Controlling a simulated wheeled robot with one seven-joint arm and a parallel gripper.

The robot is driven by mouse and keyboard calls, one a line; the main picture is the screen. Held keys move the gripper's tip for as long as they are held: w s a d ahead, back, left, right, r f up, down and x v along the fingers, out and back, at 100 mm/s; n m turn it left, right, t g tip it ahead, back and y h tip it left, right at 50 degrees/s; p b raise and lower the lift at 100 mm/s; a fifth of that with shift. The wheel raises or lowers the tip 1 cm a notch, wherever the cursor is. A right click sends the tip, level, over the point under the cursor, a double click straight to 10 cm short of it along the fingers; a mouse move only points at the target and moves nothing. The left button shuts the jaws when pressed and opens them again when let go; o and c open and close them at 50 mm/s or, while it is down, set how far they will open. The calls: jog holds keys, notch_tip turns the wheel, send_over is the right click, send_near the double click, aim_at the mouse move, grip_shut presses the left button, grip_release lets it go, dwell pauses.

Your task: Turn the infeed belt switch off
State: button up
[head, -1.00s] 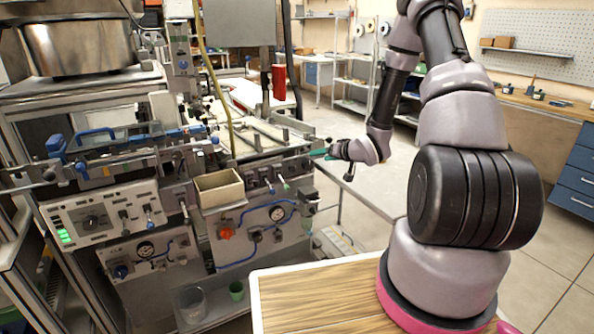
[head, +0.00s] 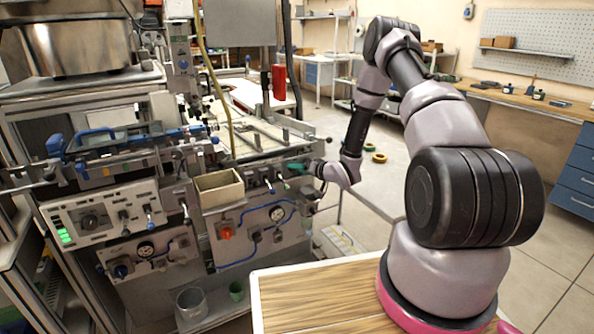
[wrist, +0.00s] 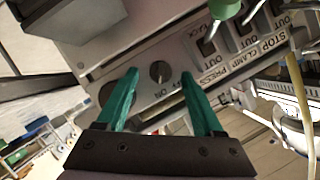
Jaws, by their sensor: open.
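A small round rotary switch (wrist: 159,71) sits on the grey machine panel (wrist: 140,53) in the wrist view. Lettering that includes "ON" is printed beside it, partly covered by a finger. I cannot read a device name there or tell which way the switch points. My gripper (wrist: 159,76) is open and empty, its green fingers on either side of the switch in this view. I cannot tell whether they touch it. In the head view my gripper (head: 297,168) is at the right end of the machine's front panel, and the switch cannot be made out.
Beside the switch are toggles labelled PRESS, CLAMP and STOP, one with a green knob (wrist: 224,9). In the head view a beige bin (head: 219,190) stands left of my gripper. A red knob (head: 226,232) is lower down.

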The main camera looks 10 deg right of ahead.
jog(key=shift+w+a+f, duration=0.1)
jog(key=shift+w+a, duration=0.15)
jog(key=shift+w, duration=0.15)
jog(key=shift+c, duration=0.3)
grip_shut()
